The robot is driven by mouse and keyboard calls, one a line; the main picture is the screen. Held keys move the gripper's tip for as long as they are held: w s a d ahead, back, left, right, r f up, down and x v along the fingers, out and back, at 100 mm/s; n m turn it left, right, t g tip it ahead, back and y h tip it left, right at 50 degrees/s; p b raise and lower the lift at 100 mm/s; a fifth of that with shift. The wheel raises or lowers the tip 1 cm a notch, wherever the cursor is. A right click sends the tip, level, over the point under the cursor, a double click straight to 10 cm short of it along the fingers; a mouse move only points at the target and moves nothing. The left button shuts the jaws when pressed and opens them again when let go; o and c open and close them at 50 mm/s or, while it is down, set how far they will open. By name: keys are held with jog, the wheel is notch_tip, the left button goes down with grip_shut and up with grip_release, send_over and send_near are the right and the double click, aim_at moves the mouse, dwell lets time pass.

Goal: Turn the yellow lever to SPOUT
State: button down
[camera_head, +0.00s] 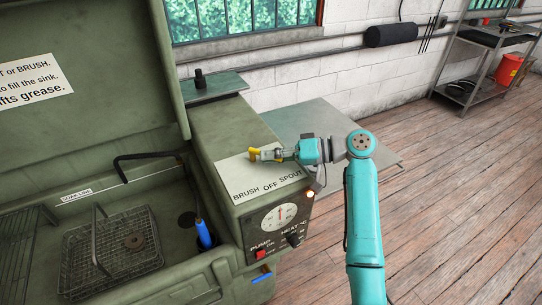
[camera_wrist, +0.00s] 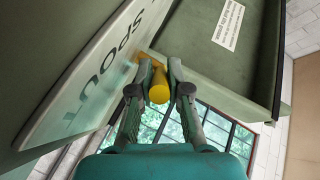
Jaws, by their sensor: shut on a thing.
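The yellow lever (camera_head: 251,152) stands on the far part of a white label plate (camera_head: 235,175) on top of the green washer's control box. The plate reads BRUSH, OFF and SPOUT from left to right. My gripper (camera_head: 261,154) reaches in from the right and is shut on the lever. In the wrist view the lever's round yellow end (camera_wrist: 159,92) sits between the two fingers of my gripper (camera_wrist: 159,78), with SPOUT lettering to the left. The fingers partly hide the lever, and I cannot tell which label it points to.
The control box front carries a dial (camera_head: 280,217), a red pump switch (camera_head: 261,254) and a heat knob (camera_head: 294,240). The open sink with a wire basket (camera_head: 75,265) is at left. A grey table (camera_head: 300,115) stands behind my arm; the floor at right is clear.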

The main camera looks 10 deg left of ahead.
jog(key=c, duration=1.4)
grip_release()
jog(key=shift+d, duration=0.15)
jog(key=v, duration=1.1)
jog(key=shift+d, duration=0.35)
jog(key=shift+w+r, duration=0.1)
jog(key=shift+w, duration=0.05)
